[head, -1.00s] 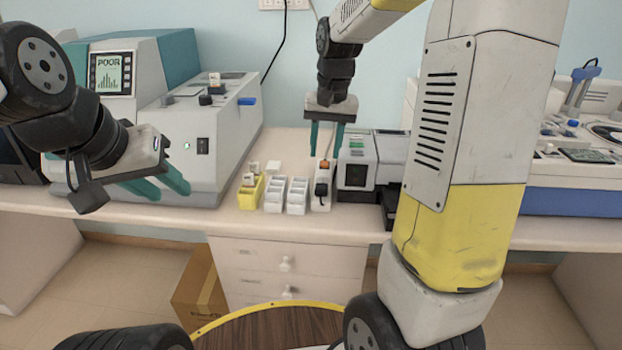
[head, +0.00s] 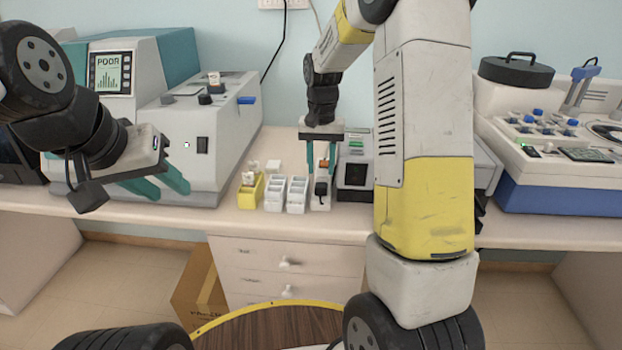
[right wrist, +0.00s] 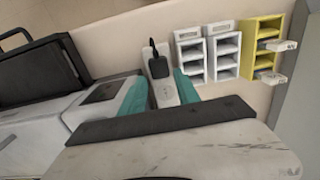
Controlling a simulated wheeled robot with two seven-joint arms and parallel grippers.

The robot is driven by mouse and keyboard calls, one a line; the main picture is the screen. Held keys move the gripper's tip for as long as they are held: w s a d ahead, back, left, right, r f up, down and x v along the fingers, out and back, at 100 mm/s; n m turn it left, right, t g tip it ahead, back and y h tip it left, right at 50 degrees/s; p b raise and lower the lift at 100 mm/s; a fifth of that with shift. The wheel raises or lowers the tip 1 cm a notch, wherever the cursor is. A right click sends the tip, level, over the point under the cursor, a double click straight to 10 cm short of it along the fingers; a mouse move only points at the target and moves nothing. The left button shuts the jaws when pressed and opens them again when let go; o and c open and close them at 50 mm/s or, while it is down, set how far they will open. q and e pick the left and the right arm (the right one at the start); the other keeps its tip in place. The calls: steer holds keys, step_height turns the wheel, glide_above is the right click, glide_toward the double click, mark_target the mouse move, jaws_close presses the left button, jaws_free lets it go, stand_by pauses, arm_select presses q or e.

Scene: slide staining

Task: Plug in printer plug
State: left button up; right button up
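A black plug (head: 321,188) sits at the near end of a narrow white power strip (head: 318,203) on the counter. I cannot tell whether its pins are fully in. An orange part (head: 326,161) shows farther back on the strip. In the right wrist view the plug (right wrist: 158,66) has a short black cord end, and the strip (right wrist: 166,96) runs between my fingers. My right gripper (head: 321,169) is open, fingers pointing down on either side of the strip, behind the plug. The right wrist view shows the gripper (right wrist: 160,92) empty. My left gripper (head: 160,187) is open and empty, at the left.
A grey-white machine (head: 355,172) stands close right of the strip. White slide racks (head: 297,195) and a yellow rack (head: 249,192) stand to its left. A large analyser (head: 220,120) fills the left counter. A blue-based device (head: 560,195) stands at the right.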

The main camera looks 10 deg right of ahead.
mark_target(321, 185)
steer(key=shift+f, duration=0.1)
step_height(321, 185, down, 5)
steer(key=shift+s+f, duration=0.1)
stand_by(0.5)
jaws_close()
